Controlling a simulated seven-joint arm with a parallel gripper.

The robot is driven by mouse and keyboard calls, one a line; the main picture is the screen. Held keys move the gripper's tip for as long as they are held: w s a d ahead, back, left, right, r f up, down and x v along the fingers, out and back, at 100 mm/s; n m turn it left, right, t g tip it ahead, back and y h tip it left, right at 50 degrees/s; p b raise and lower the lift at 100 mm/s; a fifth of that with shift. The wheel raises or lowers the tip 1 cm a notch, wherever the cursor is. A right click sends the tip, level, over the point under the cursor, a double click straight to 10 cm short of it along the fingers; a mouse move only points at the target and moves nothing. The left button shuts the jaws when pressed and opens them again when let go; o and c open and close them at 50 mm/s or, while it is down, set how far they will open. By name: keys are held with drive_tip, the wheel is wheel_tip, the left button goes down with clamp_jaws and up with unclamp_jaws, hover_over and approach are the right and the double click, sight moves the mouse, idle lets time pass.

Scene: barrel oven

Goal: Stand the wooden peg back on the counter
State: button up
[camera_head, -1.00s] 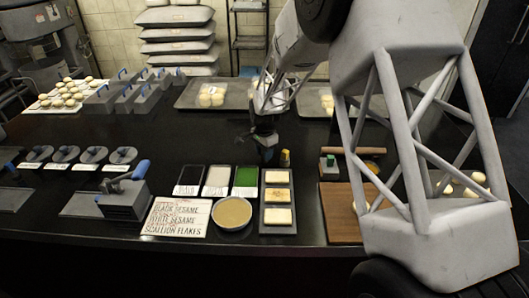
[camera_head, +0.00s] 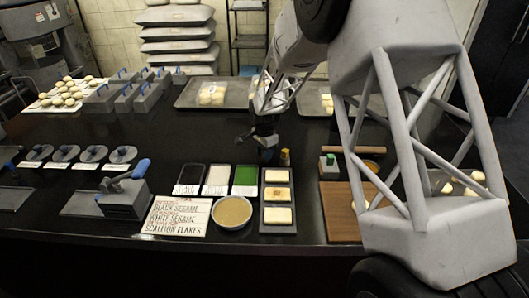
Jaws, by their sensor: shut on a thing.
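My gripper (camera_head: 266,152) is low over the dark counter (camera_head: 160,152), behind the small tray of pale squares. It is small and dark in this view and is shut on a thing. A small yellow-brown upright piece (camera_head: 285,157), which looks like the wooden peg, shows just right of the fingers. I cannot tell the exact contact between it and the fingers, or whether its base touches the counter.
A tray of pale squares (camera_head: 277,218), a green tray (camera_head: 245,180) and a bowl (camera_head: 232,212) are in front of my gripper. A wooden board (camera_head: 341,212) and a rolling pin (camera_head: 354,150) lie right. Dough trays (camera_head: 190,98) stand behind.

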drive_tip(key=shift+f, duration=0.4)
idle(0.5)
drive_tip(key=o, duration=0.9)
drive_tip(key=shift+o, duration=0.2)
drive_tip(key=shift+r, duration=0.1)
drive_tip(key=shift+r, duration=3.85)
